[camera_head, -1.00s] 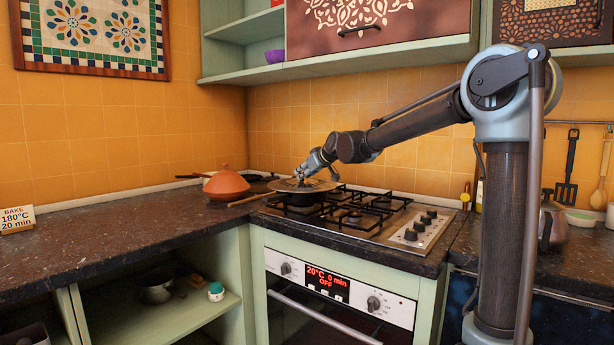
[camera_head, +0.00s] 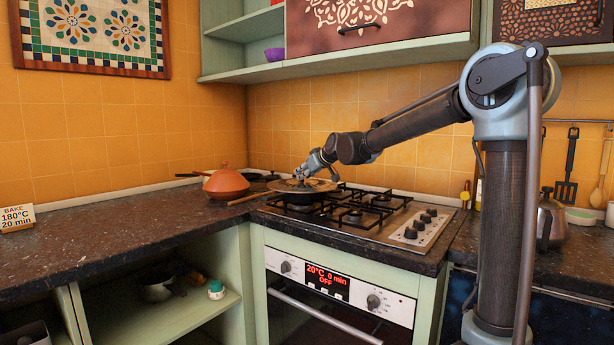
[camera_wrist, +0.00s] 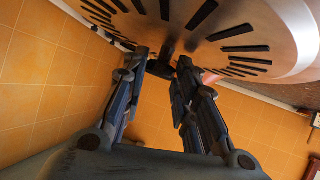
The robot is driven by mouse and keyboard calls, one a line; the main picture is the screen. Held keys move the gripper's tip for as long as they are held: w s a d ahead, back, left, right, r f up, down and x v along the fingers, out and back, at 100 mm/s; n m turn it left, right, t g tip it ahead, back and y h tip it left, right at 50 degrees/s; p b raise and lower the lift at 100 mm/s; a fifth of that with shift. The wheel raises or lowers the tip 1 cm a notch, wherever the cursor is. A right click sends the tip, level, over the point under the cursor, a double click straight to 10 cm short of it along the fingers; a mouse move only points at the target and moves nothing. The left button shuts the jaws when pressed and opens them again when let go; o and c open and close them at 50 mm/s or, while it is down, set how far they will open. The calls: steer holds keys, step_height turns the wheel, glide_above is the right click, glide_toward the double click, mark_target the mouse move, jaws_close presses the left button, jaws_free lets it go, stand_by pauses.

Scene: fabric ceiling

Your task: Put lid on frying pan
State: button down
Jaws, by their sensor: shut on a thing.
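My gripper (camera_head: 302,174) is over the back left of the stove. It is shut on the knob of a round metal lid (camera_head: 320,186). In the wrist view the lid (camera_wrist: 285,40) has a ring of dark slots, and the fingers (camera_wrist: 165,68) close on its knob. A light wooden handle (camera_head: 246,199) sticks out to the left, over the counter.
An orange clay pot with a conical lid (camera_head: 226,183) stands left of the stove, with dark cookware (camera_head: 262,178) behind it. Black burner grates (camera_head: 362,205) cover the hob. A kettle (camera_head: 552,220) is at the right. The left counter (camera_head: 100,228) is largely clear.

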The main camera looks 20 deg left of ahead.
steer(key=c, duration=0.6)
jaws_free()
steer(key=shift+w+r, duration=0.1)
steer(key=shift+r, duration=3.4)
